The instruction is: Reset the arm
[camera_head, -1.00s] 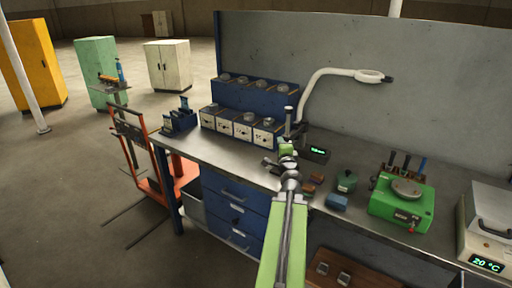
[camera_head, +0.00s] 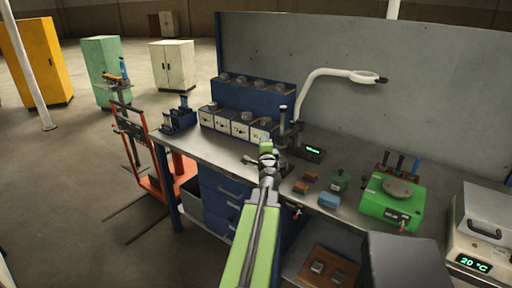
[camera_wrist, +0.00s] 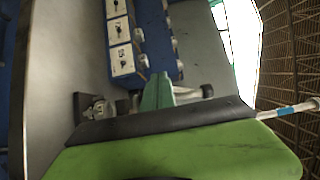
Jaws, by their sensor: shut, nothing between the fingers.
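My arm reaches up from the bottom middle of the head view. Its green links lead to my gripper (camera_head: 266,149), which is shut and empty. The gripper appears above the workbench (camera_head: 225,158), in front of the dark stand with the small green display (camera_head: 312,151). The fingers are small in the head view, and I cannot tell their exact height above the bench. In the wrist view, a green finger-like part (camera_wrist: 158,92) points toward the row of blue boxes with white fronts (camera_wrist: 122,60).
A white lamp arm (camera_head: 308,95) rises behind.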

